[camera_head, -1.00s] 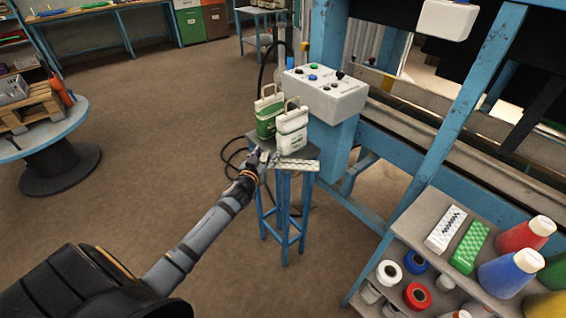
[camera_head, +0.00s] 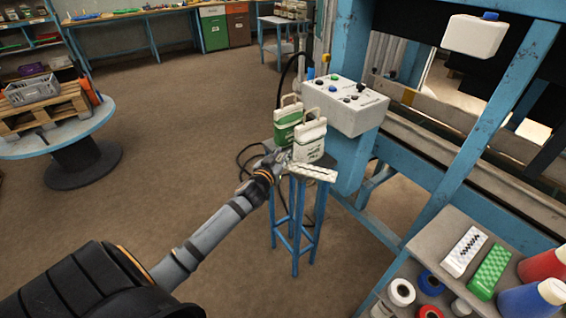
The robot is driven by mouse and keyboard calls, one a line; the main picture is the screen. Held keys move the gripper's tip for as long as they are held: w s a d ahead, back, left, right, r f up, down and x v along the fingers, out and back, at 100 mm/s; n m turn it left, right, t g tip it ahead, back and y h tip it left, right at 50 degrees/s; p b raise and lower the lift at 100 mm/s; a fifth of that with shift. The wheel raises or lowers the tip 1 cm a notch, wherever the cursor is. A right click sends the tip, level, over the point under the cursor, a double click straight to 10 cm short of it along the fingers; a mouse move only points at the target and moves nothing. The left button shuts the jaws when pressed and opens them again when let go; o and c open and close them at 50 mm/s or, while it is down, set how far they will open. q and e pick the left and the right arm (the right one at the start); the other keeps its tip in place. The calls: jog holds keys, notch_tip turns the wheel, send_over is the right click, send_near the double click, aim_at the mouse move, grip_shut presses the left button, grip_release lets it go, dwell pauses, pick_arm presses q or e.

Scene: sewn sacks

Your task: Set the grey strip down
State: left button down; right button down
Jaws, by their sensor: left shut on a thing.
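The pale grey strip (camera_head: 313,172) lies flat or nearly so at the front edge of the small blue stool's top (camera_head: 270,147). I cannot tell whether it rests on the stool or is held just above it. My left gripper (camera_head: 281,160) reaches in from the lower left and is shut on the strip's left end. The fingers are small and partly blend with the stool top. My right gripper is not in view.
A green bag (camera_head: 284,128) and a white bag (camera_head: 309,143) with handles stand just behind the strip. A white control box (camera_head: 345,105) is behind them. A shelf at the lower right holds a white block (camera_head: 464,252), a green block (camera_head: 490,271) and cones. Open floor lies left.

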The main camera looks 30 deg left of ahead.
pick_arm(q)
jog(key=s+r, duration=0.1)
jog(key=s+d+r, duration=0.1)
jog(key=r, duration=0.1)
jog(key=s+d+r, duration=0.1)
jog(key=shift+s+d+r, duration=0.2)
jog(key=shift+r, duration=0.2)
jog(key=s+d+r+p, duration=0.3)
jog(key=s+d+r, duration=0.2)
jog(key=s+r, duration=0.2)
jog(key=shift+s+r, duration=0.3)
jog(key=shift+s, duration=0.05)
